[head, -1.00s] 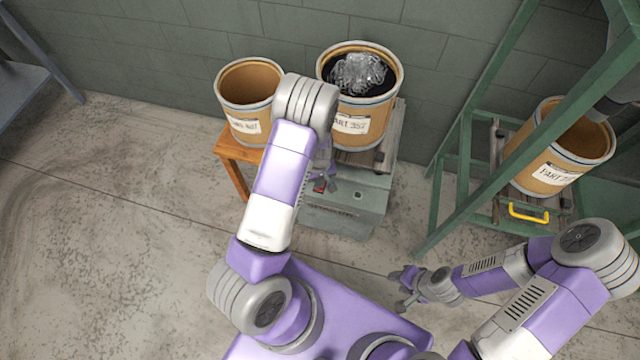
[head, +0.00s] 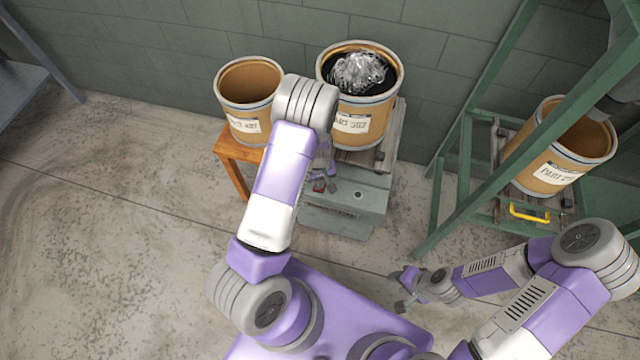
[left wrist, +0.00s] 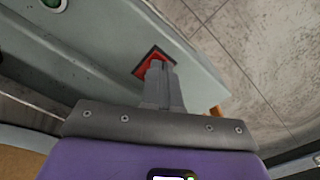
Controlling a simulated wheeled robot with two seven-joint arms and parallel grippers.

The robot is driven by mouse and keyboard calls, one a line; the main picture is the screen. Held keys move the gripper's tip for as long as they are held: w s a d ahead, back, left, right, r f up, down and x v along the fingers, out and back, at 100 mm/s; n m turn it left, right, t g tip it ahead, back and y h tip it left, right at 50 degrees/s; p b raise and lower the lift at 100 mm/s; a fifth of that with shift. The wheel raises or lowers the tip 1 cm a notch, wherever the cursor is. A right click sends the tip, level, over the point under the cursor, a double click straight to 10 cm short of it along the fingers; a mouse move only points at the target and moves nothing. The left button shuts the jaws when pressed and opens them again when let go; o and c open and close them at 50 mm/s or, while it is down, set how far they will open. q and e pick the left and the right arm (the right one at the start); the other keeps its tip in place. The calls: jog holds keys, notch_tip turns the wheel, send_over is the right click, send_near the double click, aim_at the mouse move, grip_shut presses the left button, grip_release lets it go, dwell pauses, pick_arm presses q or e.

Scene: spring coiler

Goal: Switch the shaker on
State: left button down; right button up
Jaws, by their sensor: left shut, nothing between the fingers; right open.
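The shaker (head: 345,216) is a grey-green metal box carrying a barrel (head: 362,108) with tangled shiny wire in it. A red switch in a dark frame (left wrist: 140,68) is on its panel; it also shows in the head view (head: 319,186). A green round lamp (head: 358,195) is to the right of the switch in the head view, and at the top edge in the left wrist view (left wrist: 54,3). My left gripper (left wrist: 157,66) is shut and empty, its tips at the switch and covering part of it. My right gripper (head: 402,290) is open and empty, away from the shaker.
An empty barrel (head: 249,82) stands on an orange stool (head: 229,150) left of the shaker. A green rack (head: 450,190) at the right holds another barrel (head: 548,165) and a yellow handle (head: 529,213). The floor at left is clear.

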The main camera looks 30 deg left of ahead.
pick_arm(q)
jog(key=shift+f+b, duration=0.4)
jog(key=shift+f, duration=0.2)
jog(key=shift+r, duration=0.15)
notch_tip(320, 180, up, 7)
jog(key=p, duration=0.6)
dwell(0.7)
jog(key=shift+s+d+f, duration=0.15)
jog(key=shift+s+f, duration=0.15)
jog(key=s+d+f+m+h, duration=0.1)
jog(key=s+d+m+h, duration=0.1)
jog(key=s+d, duration=0.5)
jog(key=s+d+f+m+h, duration=0.1)
jog(key=s+d+m, duration=0.3)
jog(key=s+d, duration=0.4)
jog(key=shift+d+f+t+h, duration=0.3)
jog(key=shift+d+h, duration=0.1)
jog(key=shift+h, duration=0.2)
